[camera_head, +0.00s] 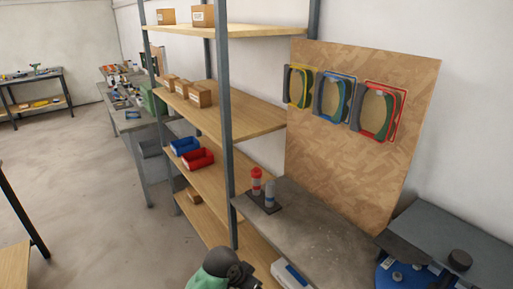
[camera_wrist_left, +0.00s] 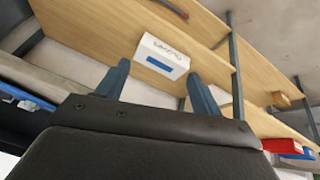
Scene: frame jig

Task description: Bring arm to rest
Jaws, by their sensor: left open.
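My left gripper (camera_wrist_left: 157,69) shows in the left wrist view with its two blue-grey fingers spread apart. Nothing is held between them. A white box with a blue label (camera_wrist_left: 162,57) shows beyond the fingertips, by a wooden shelf; I cannot tell how far away it is. In the head view only a green and black part of my arm shows at the bottom edge, beside the shelf unit and the grey bench; its fingers cannot be made out there. My right gripper is in neither view.
A shelf unit (camera_head: 228,130) holds cardboard boxes, a red bin (camera_head: 198,160) and a blue bin (camera_head: 186,146). The grey bench (camera_head: 315,225) carries red and grey bottles. A chipboard panel (camera_head: 345,170) bears yellow, blue and red frames. Open floor (camera_head: 100,220) lies left.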

